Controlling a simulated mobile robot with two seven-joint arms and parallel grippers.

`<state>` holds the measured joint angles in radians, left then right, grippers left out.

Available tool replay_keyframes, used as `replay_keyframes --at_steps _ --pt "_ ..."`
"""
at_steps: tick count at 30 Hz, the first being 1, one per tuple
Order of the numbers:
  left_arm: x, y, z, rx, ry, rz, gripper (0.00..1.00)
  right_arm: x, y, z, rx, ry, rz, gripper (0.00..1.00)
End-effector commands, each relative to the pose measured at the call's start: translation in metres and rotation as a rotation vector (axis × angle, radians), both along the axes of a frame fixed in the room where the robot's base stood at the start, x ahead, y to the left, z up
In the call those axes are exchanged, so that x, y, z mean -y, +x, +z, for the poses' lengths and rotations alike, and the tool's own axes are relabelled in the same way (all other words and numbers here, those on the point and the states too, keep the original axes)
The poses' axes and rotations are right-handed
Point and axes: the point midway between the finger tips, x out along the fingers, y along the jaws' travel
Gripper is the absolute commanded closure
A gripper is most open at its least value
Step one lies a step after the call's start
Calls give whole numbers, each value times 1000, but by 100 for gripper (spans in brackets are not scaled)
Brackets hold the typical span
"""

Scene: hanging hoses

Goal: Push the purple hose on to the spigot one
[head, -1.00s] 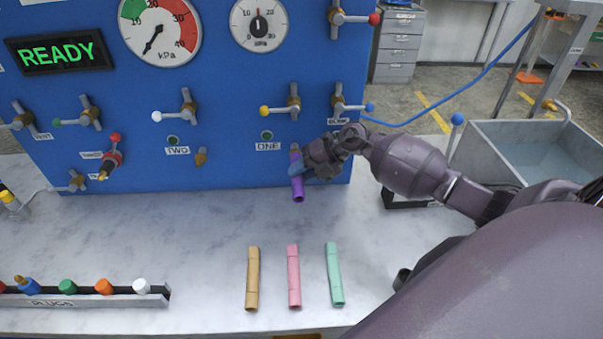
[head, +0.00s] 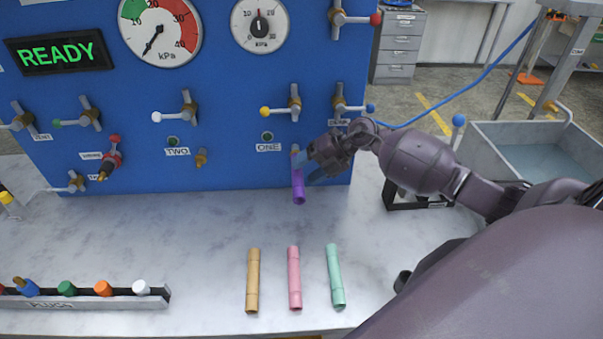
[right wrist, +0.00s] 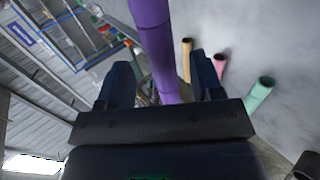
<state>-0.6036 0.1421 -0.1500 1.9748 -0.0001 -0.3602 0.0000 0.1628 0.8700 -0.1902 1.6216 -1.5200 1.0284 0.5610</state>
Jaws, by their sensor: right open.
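The purple hose (head: 298,187) hangs at the spigot beneath the label ONE (head: 268,147) on the blue panel. Its upper end is at the spigot; how far it sits on cannot be told. My right gripper (head: 313,163) is open just right of the hose's upper part. In the right wrist view the purple hose (right wrist: 153,45) runs down between the two spread fingers of my right gripper (right wrist: 160,85), and the fingers look apart from it. My left gripper is not in view.
Tan (head: 253,280), pink (head: 294,278) and green (head: 335,275) hoses lie on the marble bench. A bare spigot (head: 201,158) is at TWO. A plug rack (head: 85,301) stands at the front left. A grey water tank (head: 535,150) is at the right. Valve handles stick out above the hose.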

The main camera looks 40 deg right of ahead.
Motion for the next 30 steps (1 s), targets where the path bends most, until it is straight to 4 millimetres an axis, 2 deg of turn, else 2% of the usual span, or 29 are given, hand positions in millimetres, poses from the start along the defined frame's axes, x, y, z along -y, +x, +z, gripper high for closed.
replay_keyframes --at_steps 6,12,18,30 --pt "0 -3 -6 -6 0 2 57 30 -19 25 -2 -5 1 40" --pt "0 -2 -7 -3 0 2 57 50 -30 44 0 -3 0 40" --pt "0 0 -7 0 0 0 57 58 -36 53 1 0 1 40" --pt "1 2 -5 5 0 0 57 58 -36 54 0 0 1 40"
